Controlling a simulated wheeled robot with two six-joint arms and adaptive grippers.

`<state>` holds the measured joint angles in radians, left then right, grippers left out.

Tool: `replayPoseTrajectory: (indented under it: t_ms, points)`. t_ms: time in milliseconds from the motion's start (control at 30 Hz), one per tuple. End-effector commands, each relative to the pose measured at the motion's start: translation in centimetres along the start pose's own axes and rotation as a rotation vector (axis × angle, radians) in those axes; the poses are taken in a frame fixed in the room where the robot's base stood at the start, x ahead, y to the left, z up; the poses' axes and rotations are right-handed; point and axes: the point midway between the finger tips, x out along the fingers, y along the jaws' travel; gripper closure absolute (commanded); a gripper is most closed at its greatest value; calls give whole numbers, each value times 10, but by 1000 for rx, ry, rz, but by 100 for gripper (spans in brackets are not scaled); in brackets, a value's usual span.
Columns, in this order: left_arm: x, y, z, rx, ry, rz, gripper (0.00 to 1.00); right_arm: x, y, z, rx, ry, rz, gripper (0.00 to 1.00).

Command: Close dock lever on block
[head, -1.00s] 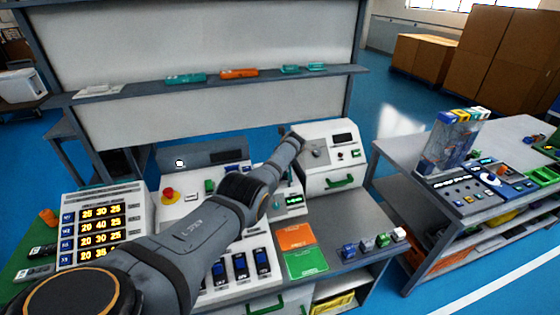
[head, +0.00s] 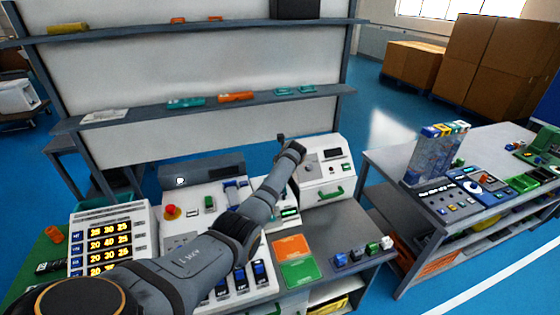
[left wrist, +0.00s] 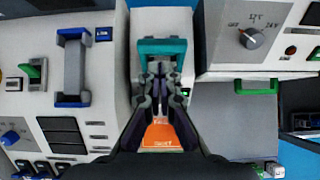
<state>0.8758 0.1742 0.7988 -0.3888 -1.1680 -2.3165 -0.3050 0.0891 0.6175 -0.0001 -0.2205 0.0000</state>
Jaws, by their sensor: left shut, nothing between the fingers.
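In the left wrist view, a teal U-shaped handle (left wrist: 162,47), possibly the dock lever, stands on a pale surface just beyond my fingertips. My left gripper (left wrist: 160,70) is shut and empty, its tips overlapping the handle's lower part in the picture; I cannot tell whether they touch. In the head view my left gripper (head: 283,141) is high beside the white box with a dial (head: 325,172). A grey handle with blue ends (left wrist: 73,65) stands on the white panel to the left. I cannot make out which block is meant. My right gripper is not in view.
Orange (head: 291,247) and green (head: 299,273) cards and several small cubes (head: 363,252) lie on the grey bench. A side table (head: 400,172) stands at the right.

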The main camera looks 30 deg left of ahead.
Motion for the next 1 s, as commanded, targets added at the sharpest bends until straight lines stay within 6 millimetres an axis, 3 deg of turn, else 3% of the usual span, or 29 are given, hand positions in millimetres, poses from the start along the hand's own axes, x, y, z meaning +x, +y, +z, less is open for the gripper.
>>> replayPoseTrajectory:
  t_ms: [267,800,900,967,1000]
  points:
    - [-24,0,8,2,1,0,100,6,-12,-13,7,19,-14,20]
    - [-26,0,8,0,2,1,100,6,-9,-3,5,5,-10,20]
    - [-22,4,-8,-65,13,-2,100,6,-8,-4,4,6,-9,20]
    - [-18,11,-32,-173,30,-7,100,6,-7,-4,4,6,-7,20]
    - [-16,17,-54,-277,47,-10,100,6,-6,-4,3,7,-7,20]
